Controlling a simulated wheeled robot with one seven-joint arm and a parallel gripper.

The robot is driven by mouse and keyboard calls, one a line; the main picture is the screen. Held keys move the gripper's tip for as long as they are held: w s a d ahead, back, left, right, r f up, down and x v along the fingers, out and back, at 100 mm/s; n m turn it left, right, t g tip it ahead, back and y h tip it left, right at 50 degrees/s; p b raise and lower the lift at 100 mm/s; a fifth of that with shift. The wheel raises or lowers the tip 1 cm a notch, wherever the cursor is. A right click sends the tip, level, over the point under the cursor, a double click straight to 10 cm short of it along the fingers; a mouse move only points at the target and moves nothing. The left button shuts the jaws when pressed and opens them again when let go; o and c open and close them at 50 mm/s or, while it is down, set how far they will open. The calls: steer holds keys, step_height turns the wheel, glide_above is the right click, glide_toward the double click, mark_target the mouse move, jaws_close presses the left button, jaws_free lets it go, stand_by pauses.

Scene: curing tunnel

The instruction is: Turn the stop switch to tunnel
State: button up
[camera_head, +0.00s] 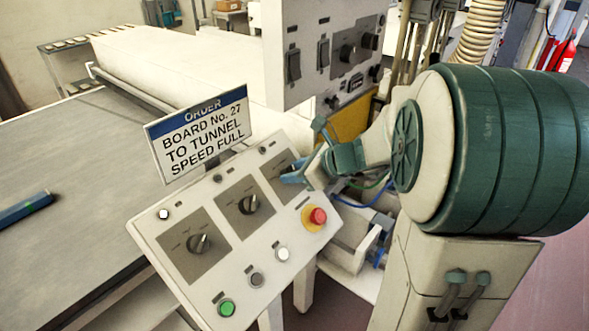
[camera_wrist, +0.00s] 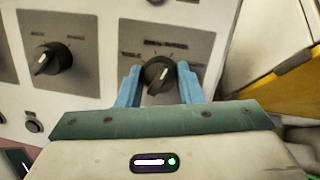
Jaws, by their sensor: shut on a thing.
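The control box (camera_head: 230,265) has several rotary switches on dark plates. The switch at its right end, near the red button, is partly hidden by my gripper (camera_head: 298,178) in the head view. In the wrist view this black rotary knob (camera_wrist: 157,73) sits between the blue fingers of my gripper (camera_wrist: 158,84), which are shut on it. The lettering around the knob is too small to read surely. An order sign (camera_head: 200,135) above the box reads "BOARD No. 27 TO TUNNEL SPEED FULL".
Two other knobs (camera_head: 199,244) (camera_head: 249,204) sit left of the gripped one. A red stop button (camera_head: 317,215) on a yellow base and a green button (camera_head: 226,307) are close by. A cabinet (camera_head: 318,50) with switches stands behind. A blue bar (camera_head: 25,208) lies on the grey table (camera_head: 75,150).

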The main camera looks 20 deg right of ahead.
steer(key=shift+s+f, duration=0.1)
steer(key=shift+f, duration=0.15)
stand_by(0.3)
steer(key=o, duration=0.9)
steer(key=shift+o, duration=0.3)
steer(key=shift+r, duration=0.1)
steer(key=v, duration=1.3)
steer(key=shift+s+r, duration=0.25)
steer(key=shift+s, duration=0.1)
steer(key=shift+d, duration=0.1)
